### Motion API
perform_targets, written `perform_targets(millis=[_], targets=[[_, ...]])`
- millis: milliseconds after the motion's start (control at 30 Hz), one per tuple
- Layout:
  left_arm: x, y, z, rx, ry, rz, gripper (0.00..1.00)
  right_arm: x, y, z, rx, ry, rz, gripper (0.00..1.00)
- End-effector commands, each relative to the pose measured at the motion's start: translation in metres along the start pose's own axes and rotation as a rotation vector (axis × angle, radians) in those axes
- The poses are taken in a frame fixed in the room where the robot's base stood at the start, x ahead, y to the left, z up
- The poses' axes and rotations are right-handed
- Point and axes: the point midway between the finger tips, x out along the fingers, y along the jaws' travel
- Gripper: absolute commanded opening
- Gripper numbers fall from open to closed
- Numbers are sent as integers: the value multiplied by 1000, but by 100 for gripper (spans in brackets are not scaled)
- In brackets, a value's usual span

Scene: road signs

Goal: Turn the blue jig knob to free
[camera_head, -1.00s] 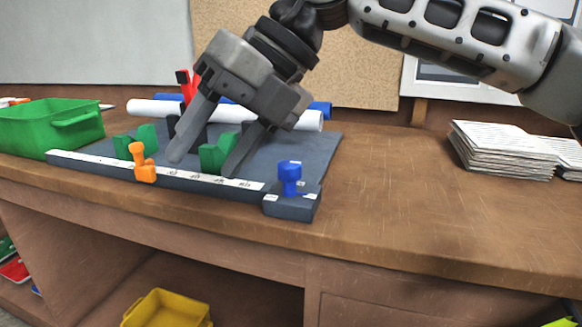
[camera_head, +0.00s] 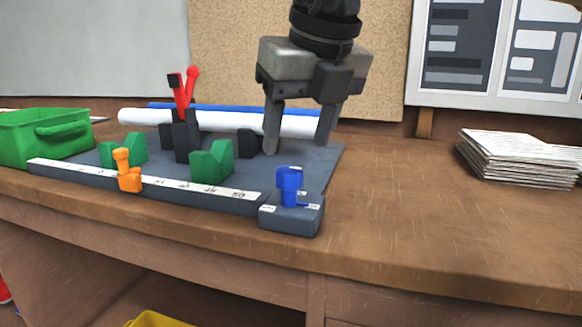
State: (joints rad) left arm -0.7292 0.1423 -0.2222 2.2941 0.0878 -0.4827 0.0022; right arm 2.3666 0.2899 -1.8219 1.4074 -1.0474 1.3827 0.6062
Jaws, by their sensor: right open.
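The blue jig knob (camera_head: 289,184) stands upright on a dark grey block (camera_head: 292,217) at the front right corner of the jig. A small blue pointer sticks out to the right at its base, beside a white label too small to read. My right gripper (camera_head: 298,148) is open and empty, fingers pointing down, above the right back part of the jig board (camera_head: 312,165). It is behind the knob and apart from it. My left gripper does not show.
Green V-blocks (camera_head: 212,162), a red-handled clamp (camera_head: 184,100) and an orange stop (camera_head: 127,172) on a white scale stand on the jig. White and blue rolls lie behind. A green bin (camera_head: 45,138) is left, stacked paper (camera_head: 515,158) right. The table right of the knob is clear.

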Motion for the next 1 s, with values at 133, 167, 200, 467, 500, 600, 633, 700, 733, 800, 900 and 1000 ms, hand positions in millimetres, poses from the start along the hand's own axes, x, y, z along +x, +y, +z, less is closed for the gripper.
perform_targets(millis=[133, 167, 200, 467, 500, 600, 633, 700, 733, 800, 900, 1000], targets=[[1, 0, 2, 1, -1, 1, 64, 30, 0, -1, -1, 2, 1, 56], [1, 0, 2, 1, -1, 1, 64, 34, 0, -1, -2, 2, 1, 56], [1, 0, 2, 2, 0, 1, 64, 39, 0, 0, -2, 2, 0, 56], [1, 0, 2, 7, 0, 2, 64, 56, 0, 0, -2, -1, 1, 56], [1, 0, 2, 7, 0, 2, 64, 56, 0, 0, -1, -1, 1, 56], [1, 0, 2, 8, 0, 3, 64, 56, 0, 0, -1, -1, 1, 56], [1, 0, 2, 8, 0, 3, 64, 56, 0, 0, -1, -1, 1, 56], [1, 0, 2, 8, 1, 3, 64, 56, 0, 0, -1, -1, 1, 56], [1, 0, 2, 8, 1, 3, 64, 56, 0, 0, -1, -1, 2, 50], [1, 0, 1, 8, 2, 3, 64, 56, 0, 0, -1, -1, 1, 31], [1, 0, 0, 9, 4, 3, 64, 56, 0, 0, -1, -1, 2, 11], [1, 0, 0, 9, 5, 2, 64, 56, 0, 0, -2, -1, 2, 11]])
